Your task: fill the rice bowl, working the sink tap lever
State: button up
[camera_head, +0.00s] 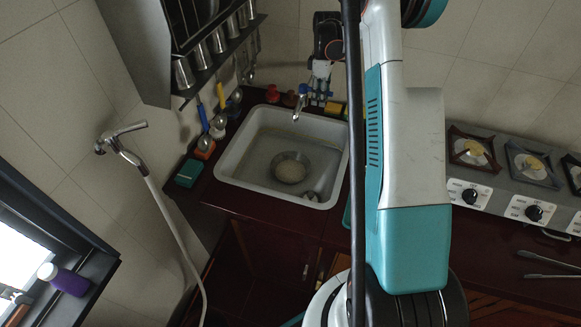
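The rice bowl (290,167), a round metal bowl with pale contents, sits in the sink basin (235,165). I cannot tell the water level in it. The chrome tap (299,103) stands at the back of the sink, its spout over the basin's back edge. No clear stream shows. Small blue parts are beside the tap; I cannot make out the lever for sure. A dark shape with pale prongs, apparently my gripper (321,73), is above and just right of the tap. Its finger opening and any contact are unclear. My arm hides the area right of the sink.
A small metal item (312,196) lies at the basin's front right. A hand shower (125,138) with hose is left. A stove (500,170) and tongs (550,276) are right.

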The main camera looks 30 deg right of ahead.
jog(key=shift+s+a, duration=0.15)
jog(key=shift+a, duration=0.05)
dwell(0.3)
jog(key=shift+s+a, duration=0.4)
jog(key=shift+a, duration=0.1)
dwell(0.3)
jog(key=shift+b, duration=0.3)
dwell(5.4)
jog(key=shift+w+d, duration=0.45)
jog(key=shift+d, duration=0.1)
